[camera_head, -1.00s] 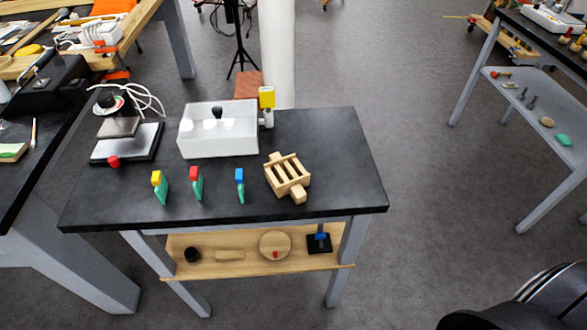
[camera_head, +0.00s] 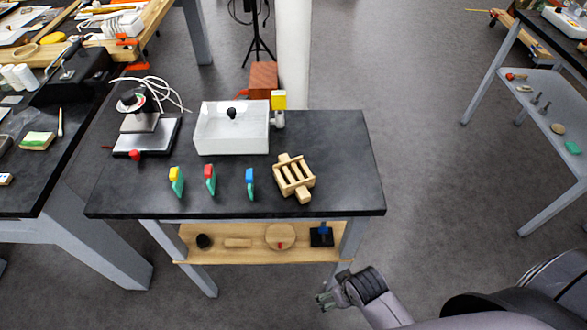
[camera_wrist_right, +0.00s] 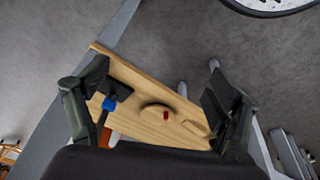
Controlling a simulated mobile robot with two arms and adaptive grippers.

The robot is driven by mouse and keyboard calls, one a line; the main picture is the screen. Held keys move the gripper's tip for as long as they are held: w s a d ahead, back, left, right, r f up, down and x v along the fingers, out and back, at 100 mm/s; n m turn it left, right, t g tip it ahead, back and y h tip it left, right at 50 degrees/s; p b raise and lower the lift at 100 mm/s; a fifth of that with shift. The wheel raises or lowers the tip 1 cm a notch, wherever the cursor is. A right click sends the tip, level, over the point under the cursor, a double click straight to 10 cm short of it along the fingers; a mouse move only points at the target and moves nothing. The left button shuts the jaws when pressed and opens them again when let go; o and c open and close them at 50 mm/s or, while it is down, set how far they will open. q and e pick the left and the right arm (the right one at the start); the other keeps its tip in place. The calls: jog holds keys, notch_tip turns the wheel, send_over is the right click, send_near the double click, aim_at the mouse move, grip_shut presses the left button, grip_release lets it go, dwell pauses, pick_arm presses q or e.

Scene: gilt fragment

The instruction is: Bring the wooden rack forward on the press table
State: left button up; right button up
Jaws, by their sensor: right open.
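The wooden rack (camera_head: 294,177) is a light slatted frame with a short block handle towards me. It lies near the right end of the black-topped press table (camera_head: 340,150). My right gripper (camera_head: 325,299) is below and in front of the table's front edge, well apart from the rack. In the right wrist view my right gripper (camera_wrist_right: 155,100) has its two fingers spread with nothing held between them. That view looks onto the wooden lower shelf; the rack does not show there. My left gripper is not in view.
A white box with a black knob (camera_head: 232,128) stands behind the rack, beside a yellow-topped fitting (camera_head: 278,100). Three coloured clips, the nearest blue-topped (camera_head: 250,183), stand left of the rack. The lower shelf (camera_head: 215,255) holds small items.

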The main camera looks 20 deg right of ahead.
jog(key=w+a+r+n+t+y+p, duration=0.1)
jog(key=w+a+r+n+p, duration=0.15)
jog(key=r, duration=1.65)
jog(key=w+a+r+n+g+y, duration=0.2)
jog(key=w+a+r+n+y, duration=0.1)
jog(key=w+a+r+n, duration=0.65)
jog(key=w+d+r+n+g+h, duration=0.1)
jog(key=w+d+r+n+h, duration=0.15)
jog(key=w+r, duration=0.4)
jog(key=w+d+r+n+g+h, duration=0.1)
jog(key=w+d+r+n+h, duration=0.2)
jog(key=w+r, duration=0.4)
jog(key=y+p, duration=0.1)
jog(key=p, duration=0.2)
send_over(294, 168)
jog(key=s, duration=0.2)
notch_tip(294, 168, down, 11)
jog(key=f, duration=0.1)
jog(key=f+p, duration=0.1)
jog(key=f, duration=0.2)
jog(key=shift+w+a+f, duration=0.2)
jog(key=shift+a+f, duration=0.05)
jog(key=shift+a, duration=0.05)
jog(key=shift+f, duration=0.45)
